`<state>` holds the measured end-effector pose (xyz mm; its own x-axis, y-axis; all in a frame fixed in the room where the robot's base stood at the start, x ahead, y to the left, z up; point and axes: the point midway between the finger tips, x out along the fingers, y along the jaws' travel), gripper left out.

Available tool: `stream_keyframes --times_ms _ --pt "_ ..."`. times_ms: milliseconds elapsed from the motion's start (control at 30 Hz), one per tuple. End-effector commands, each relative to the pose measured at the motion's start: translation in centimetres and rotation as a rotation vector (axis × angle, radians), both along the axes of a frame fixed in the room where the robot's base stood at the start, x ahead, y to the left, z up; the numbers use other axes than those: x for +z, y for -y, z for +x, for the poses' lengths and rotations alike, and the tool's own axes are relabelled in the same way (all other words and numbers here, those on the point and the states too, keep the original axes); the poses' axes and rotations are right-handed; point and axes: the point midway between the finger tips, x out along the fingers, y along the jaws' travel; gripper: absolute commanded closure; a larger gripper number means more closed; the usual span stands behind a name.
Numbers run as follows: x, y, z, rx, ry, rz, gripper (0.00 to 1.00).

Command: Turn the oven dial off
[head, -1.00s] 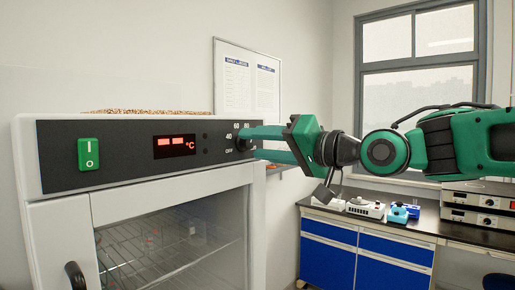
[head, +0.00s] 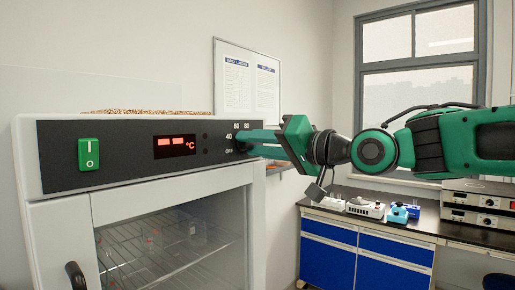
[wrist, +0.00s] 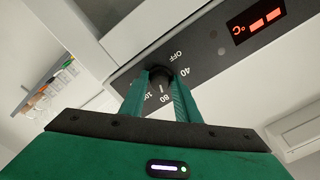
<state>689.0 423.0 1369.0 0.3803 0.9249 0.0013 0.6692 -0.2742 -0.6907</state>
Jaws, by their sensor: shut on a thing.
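The oven (head: 60,170) stands at the left in the head view, with a dark control panel (head: 120,155). Its black dial (wrist: 157,76) is at the panel's right end, ringed by marks including OFF and 40. My green gripper (head: 262,141) reaches in from the right with its fingertips at the dial. In the wrist view, my gripper (wrist: 160,80) has one finger on each side of the dial and is shut on it. A small white mark shows near the 80, but I cannot tell the pointer's exact setting. The fingers hide much of the dial.
A green power switch (head: 89,154) and a red display (head: 174,146) reading dashes sit on the panel left of the dial. A bench with blue drawers (head: 370,255) and small devices stands behind at the right. Notices (head: 247,83) hang on the wall.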

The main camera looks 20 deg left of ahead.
Motion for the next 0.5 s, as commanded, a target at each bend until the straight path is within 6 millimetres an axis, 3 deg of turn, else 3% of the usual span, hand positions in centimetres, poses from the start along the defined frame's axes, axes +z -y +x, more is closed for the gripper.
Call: stream_keyframes --times_ms 500 --pt "-0.31 0.18 0.34 -0.006 0.339 -0.146 0.93"
